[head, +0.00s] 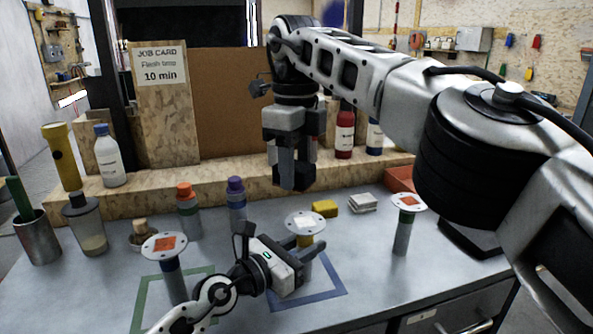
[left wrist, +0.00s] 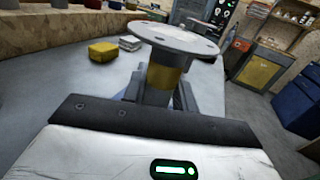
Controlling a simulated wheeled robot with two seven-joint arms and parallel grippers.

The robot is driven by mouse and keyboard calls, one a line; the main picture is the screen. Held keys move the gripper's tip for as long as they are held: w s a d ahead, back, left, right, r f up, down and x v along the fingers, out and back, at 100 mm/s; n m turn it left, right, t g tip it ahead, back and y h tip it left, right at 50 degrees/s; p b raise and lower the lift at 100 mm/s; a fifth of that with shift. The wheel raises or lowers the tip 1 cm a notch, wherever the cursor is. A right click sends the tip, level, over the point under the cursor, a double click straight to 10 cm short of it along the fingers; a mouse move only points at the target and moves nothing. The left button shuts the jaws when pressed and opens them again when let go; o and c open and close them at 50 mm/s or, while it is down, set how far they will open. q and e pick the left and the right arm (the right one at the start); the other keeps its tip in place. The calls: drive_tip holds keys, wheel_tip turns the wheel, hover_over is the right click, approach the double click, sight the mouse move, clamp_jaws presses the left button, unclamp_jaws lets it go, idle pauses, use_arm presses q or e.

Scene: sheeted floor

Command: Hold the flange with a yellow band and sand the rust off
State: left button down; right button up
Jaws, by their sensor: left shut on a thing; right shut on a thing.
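The flange with a yellow band (head: 305,266) is upright, its round plate (head: 305,218) facing up with a pale patch and no orange visible on it. My left gripper (head: 303,250) is shut around its stem; the yellow band (left wrist: 163,78) shows between the jaws in the left wrist view. My right gripper (head: 294,165) hangs above and behind the plate, pointing down, shut on a dark grey block (head: 293,174), apart from the plate.
A blue square outline (head: 330,295) lies below the held flange, a green one (head: 140,305) at left. A yellow sponge (head: 324,208) and white pads (head: 362,204) lie behind. Bottles (head: 187,208) and (head: 237,200) stand behind my left arm. A red tray (head: 399,178) is at right.

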use_arm(q)
drive_tip(key=c, duration=1)
unclamp_jaws()
drive_tip(key=shift+c, duration=0.2)
